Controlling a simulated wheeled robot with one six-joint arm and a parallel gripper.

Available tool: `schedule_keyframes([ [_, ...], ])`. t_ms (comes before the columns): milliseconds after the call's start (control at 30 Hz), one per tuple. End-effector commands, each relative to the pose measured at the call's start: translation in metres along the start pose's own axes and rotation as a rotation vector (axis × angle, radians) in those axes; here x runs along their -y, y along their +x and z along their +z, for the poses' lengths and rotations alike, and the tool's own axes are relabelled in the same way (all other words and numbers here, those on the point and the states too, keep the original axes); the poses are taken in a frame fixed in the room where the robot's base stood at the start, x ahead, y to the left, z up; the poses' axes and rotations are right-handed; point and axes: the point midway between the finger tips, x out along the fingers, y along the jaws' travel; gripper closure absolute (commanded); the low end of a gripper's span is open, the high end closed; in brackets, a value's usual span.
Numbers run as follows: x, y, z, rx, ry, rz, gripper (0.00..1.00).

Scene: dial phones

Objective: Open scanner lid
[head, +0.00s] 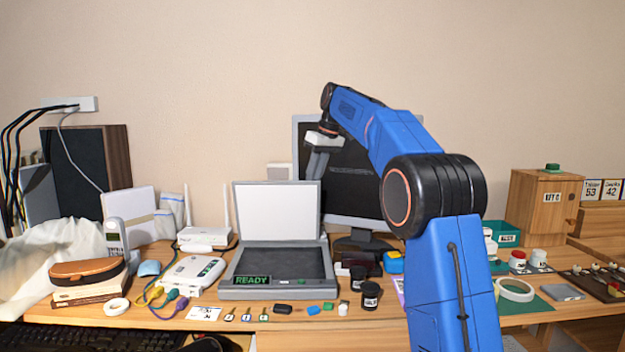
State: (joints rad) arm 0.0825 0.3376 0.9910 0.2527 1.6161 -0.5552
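The scanner (280,294) sits on the desk left of the middle, with a green READY display on its front edge. Its lid (277,211) stands upright at the back, white inner side facing me, and the dark glass bed (278,263) is uncovered. My gripper (314,172) hangs above and behind the lid's top right corner in the picture, in front of the monitor. Its fingers point down and overlap in this view, so their gap is hidden. I see nothing held, and cannot tell whether it touches the lid.
A monitor (350,158) stands behind the scanner. Dark jars (370,295) stand to its right, and a white router (205,237) and a white device (195,270) to its left. Small items lie along the front edge. A wooden box (540,208) stands at the right.

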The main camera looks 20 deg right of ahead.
Motion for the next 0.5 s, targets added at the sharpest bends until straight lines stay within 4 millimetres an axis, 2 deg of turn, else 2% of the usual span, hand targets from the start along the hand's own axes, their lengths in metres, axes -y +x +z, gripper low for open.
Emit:
schedule_keyframes([
  [33,-0.0111,0.0069,0.0064,0.02,0.012,0.007,1.0],
  [67,-0.0111,0.0069,0.0064,0.02,0.012,0.007,1.0],
  [100,-0.0111,0.0069,0.0064,0.02,0.012,0.007,0.77],
  [167,-0.011,0.0068,0.0063,0.019,0.012,0.006,0.62],
  [500,-0.0078,0.0023,0.0048,0.012,0.008,0.009,0.61],
])
